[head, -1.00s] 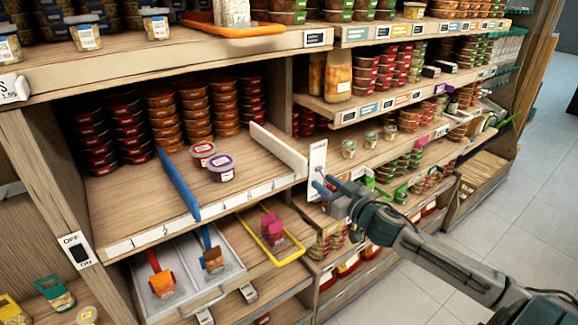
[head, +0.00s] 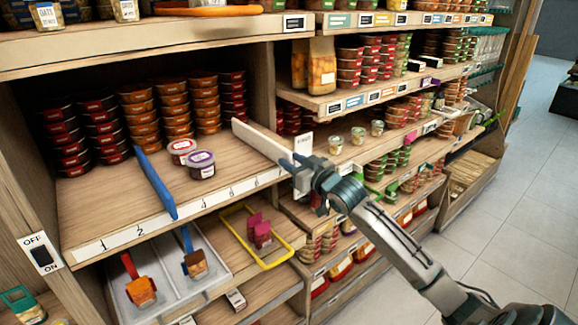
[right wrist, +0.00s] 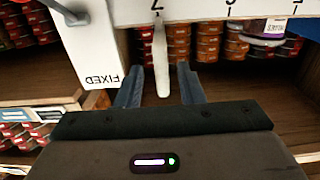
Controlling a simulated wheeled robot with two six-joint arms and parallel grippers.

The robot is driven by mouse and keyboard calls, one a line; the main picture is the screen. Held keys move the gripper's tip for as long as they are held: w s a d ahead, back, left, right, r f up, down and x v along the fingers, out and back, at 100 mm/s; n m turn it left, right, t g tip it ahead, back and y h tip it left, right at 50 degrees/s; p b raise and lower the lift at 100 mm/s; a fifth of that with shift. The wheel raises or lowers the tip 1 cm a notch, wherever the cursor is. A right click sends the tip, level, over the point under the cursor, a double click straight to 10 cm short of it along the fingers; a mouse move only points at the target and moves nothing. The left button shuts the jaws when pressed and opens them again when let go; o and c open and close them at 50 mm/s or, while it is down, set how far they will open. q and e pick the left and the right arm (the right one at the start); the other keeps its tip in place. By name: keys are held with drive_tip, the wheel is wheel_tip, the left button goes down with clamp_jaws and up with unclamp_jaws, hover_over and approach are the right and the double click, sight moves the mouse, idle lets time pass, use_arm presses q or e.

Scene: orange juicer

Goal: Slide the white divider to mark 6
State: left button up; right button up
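The white divider (head: 262,142) stands upright on the wooden shelf, near the right end of the number strip (head: 185,212). In the right wrist view the divider (right wrist: 161,58) lines up with a mark that reads as 7, seen upside down. My right gripper (head: 298,170) is at the divider's front end. In the right wrist view my open fingers (right wrist: 160,86) stand on either side of the divider's end, with gaps visible on both sides. Mark 6 (head: 257,183) shows left of the divider in the head view. My left gripper is not in view.
A blue divider (head: 155,184) stands further left, between marks 2 and 4. Two small tubs, red-lidded (head: 182,150) and purple-lidded (head: 201,165), sit between the dividers. A white FIXED plate (right wrist: 90,45) is beside my gripper. The shelf floor left of the white divider is clear near it.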

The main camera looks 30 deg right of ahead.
drive_tip(key=shift+w+a, duration=0.2)
drive_tip(key=shift+w, duration=0.7)
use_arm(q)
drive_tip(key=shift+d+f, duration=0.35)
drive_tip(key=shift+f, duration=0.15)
use_arm(e)
clamp_jaws()
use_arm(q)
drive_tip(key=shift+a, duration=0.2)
